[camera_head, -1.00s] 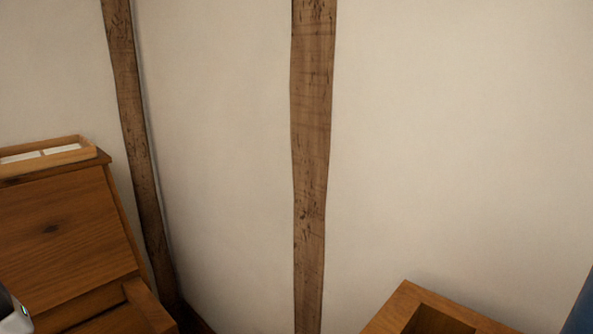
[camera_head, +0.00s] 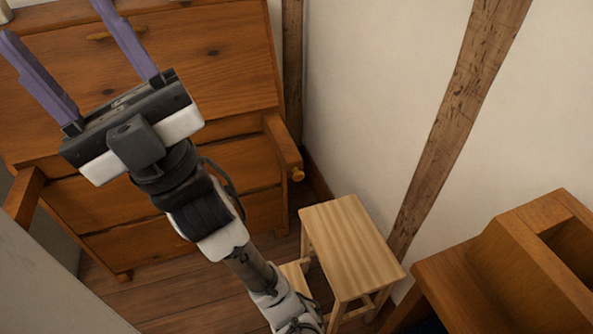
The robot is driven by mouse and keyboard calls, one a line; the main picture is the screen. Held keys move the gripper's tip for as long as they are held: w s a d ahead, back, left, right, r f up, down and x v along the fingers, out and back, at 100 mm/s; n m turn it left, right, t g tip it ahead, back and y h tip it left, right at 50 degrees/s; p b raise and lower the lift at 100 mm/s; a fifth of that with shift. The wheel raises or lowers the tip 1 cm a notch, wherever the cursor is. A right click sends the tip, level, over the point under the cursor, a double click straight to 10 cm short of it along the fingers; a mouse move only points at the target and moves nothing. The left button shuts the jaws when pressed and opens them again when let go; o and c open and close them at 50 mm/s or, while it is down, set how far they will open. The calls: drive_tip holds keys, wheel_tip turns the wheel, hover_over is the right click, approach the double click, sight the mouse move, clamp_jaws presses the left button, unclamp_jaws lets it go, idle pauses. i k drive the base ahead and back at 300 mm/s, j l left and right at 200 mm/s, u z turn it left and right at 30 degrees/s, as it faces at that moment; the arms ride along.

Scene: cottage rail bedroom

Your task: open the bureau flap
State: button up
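The wooden bureau (camera_head: 255,165) stands at the left of the head view. Its sloping flap (camera_head: 215,55) is shut, with a small brass-coloured handle (camera_head: 103,36) near its upper part. Two wooden support arms stick out below the flap, one at the right (camera_head: 283,147) and one at the left (camera_head: 25,198). My gripper (camera_head: 54,20) has two purple fingers spread wide apart with nothing between them. It is in front of the flap in the picture, and the fingers appear either side of the handle. I cannot tell how far they are from the flap.
A light wooden step stool (camera_head: 350,245) stands on the floor right of the bureau. A brown wooden piece with open compartments (camera_head: 500,270) is at the lower right. A pale surface (camera_head: 45,285) fills the lower left corner. Timber-striped white walls close the right side.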

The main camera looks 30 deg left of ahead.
sight(220, 53)
drive_tip(key=j+u, duration=0.1)
drive_tip(key=u, duration=1.5)
drive_tip(key=i, duration=0.6)
